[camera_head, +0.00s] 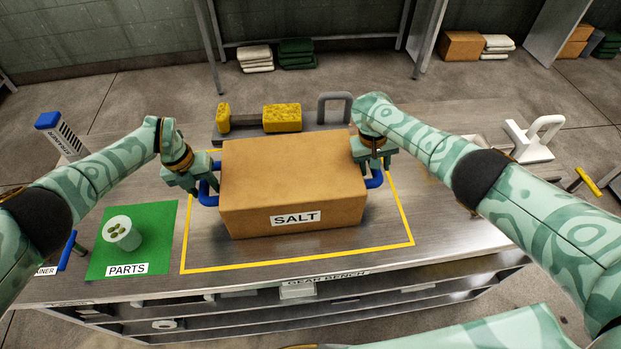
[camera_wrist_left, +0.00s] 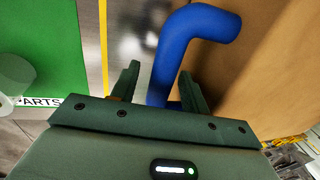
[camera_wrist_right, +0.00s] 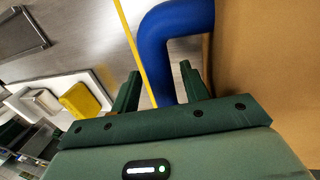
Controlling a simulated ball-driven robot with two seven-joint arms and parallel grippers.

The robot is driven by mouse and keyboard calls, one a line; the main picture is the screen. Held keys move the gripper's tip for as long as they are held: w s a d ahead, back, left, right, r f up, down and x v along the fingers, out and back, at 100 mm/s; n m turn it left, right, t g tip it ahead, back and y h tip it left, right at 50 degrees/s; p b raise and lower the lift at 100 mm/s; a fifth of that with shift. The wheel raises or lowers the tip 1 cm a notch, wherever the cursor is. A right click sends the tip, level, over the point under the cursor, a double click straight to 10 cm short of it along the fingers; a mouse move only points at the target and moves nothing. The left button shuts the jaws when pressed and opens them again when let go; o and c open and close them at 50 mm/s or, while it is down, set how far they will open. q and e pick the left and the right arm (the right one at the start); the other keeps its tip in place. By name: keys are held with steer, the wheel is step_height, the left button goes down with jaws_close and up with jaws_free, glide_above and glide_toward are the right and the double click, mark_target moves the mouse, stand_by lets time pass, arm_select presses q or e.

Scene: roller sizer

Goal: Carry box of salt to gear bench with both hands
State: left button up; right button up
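The cardboard box of salt (camera_head: 290,180), labelled SALT, sits upright on the gear bench (camera_head: 430,200), inside the yellow outline (camera_head: 300,261). A blue handle sticks out on each side. My left gripper (camera_head: 195,188) is at the left handle (camera_head: 207,193). In the left wrist view, its fingers (camera_wrist_left: 160,85) stand apart on either side of the blue bar (camera_wrist_left: 195,22), with a gap showing. My right gripper (camera_head: 372,166) is at the right handle (camera_head: 375,180). In the right wrist view, its fingers (camera_wrist_right: 160,80) also stand apart around the bar (camera_wrist_right: 160,35).
A white handled item (camera_head: 531,140) stands at the right. Bare bench shows right of the outline.

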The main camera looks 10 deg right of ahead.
arm_select(q)
steer(key=shift+s+r, duration=0.1)
arm_select(e)
steer(key=shift+s+r, duration=0.1)
arm_select(q)
steer(key=shift+w+r, duration=0.2)
steer(key=shift+r, duration=0.05)
arm_select(e)
steer(key=shift+a+r, duration=0.1)
arm_select(q)
step_height(320, 180, up, 11)
steer(key=a, duration=0.2)
steer(key=shift+s, duration=0.15)
arm_select(e)
step_height(320, 180, up, 11)
steer(key=a, duration=0.2)
steer(key=shift+w+a+r, duration=0.15)
steer(key=shift+w+r, duration=0.05)
arm_select(q)
steer(key=shift+a, duration=0.1)
